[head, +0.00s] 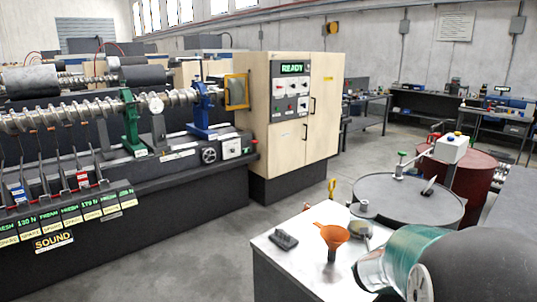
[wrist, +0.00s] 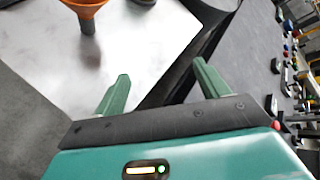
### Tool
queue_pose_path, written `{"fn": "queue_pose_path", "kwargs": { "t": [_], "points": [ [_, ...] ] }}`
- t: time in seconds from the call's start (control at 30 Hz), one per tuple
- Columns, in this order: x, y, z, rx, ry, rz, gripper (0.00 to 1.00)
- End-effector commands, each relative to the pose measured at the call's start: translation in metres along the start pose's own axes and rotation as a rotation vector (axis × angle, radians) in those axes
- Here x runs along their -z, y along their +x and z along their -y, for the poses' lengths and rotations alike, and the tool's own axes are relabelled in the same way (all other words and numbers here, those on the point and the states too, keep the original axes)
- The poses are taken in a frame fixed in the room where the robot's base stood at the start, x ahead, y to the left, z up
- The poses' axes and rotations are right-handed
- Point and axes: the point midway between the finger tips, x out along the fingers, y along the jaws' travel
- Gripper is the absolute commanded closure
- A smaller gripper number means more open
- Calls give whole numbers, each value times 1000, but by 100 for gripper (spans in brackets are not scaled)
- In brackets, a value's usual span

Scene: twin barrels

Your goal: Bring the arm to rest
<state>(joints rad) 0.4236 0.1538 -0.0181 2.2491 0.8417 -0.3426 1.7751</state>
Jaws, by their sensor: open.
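My gripper (wrist: 163,85) is open in the wrist view, its two green fingers wide apart with nothing between them. It is over the edge of a pale worktop (wrist: 145,45). An orange funnel (wrist: 88,6) stands beyond the left finger, apart from it. In the head view, my teal and dark arm fills the lower right corner, beside the same worktop (head: 283,262); the fingertips cannot be made out there. The funnel (head: 334,235) stands upright on that worktop.
A dark-topped barrel (head: 400,203) and a red barrel (head: 478,168) stand behind my arm. A small black block (head: 285,240) lies on the worktop. A long machine (head: 150,190) and a wooden cabinet (head: 290,120) stand left. Grey floor lies between (head: 215,240).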

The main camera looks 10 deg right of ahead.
Motion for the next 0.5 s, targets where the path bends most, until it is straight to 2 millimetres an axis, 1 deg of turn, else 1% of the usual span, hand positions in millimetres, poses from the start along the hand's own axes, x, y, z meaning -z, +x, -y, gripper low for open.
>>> {"fn": "queue_pose_path", "kwargs": {
  "t": [0.03, 0.07, 0.1, 0.17, 0.2, 0.23, 0.27, 0.3, 0.37, 0.4, 0.47, 0.5],
  "points": [
    [-22, -23, -14, -64, -146, 57, 27],
    [-32, -37, -23, -102, -245, 90, 27],
    [-44, -55, -35, -149, -377, 134, 27],
    [-57, -84, -53, -211, -579, 204, 27],
    [-63, -103, -64, -248, -716, 252, 27],
    [-67, -118, -72, -271, -819, 289, 27],
    [-69, -134, -80, -293, -923, 326, 27],
    [-70, -154, -89, -318, -1062, 376, 27],
    [-69, -184, -101, -347, -1272, 451, 27],
    [-65, -203, -108, -363, -1412, 500, 27],
    [-58, -231, -117, -378, -1622, 574, 27],
    [-51, -249, -121, -384, -1762, 623, 27]
  ]
}}
